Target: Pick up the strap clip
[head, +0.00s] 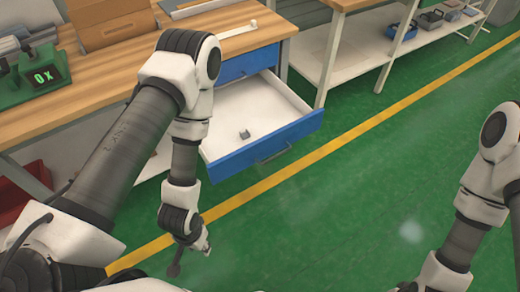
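A small grey piece, which looks like the strap clip (244,134), lies on the white floor of the open blue-fronted drawer (268,97). My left gripper (190,258) hangs low, in front of and below the drawer, well apart from the clip. It is small and partly hidden by its wrist, and I cannot tell whether it is open or shut. My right arm shows at the right edge, but its gripper is out of view.
A wooden workbench (85,100) holds a green device with a lit display (45,76) and a cardboard box (112,22). A shelf bench (350,60) with several small bins stands behind. The green floor at the right is clear.

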